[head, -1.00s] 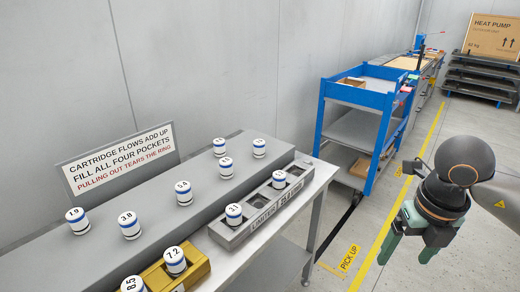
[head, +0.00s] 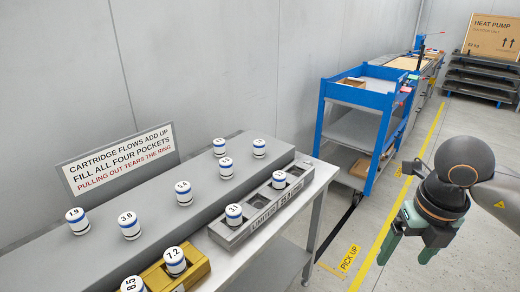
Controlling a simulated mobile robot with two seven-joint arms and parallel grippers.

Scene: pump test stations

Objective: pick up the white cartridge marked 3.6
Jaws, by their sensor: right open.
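Several white cartridges with blue bands stand upright on a grey shelf. One (head: 130,226) at the shelf's left part carries a mark that reads like 3.8 or 3.6; I cannot tell which. The marks on three others at the far end, a near one (head: 225,168), a left one (head: 219,147) and a right one (head: 259,148), are too small to read surely. My right gripper (head: 406,254) is open and empty, over the floor to the right of the bench, well apart from all cartridges. My left gripper is out of view.
A grey pocketed block (head: 223,233) holds two cartridges, with empty pockets between. A yellow block (head: 196,267) holds cartridges marked 7.2 (head: 175,261) and 8.5 (head: 132,285). A sign (head: 118,158) stands behind the shelf. A blue cart (head: 360,98) stands beyond the bench; floor is clear right.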

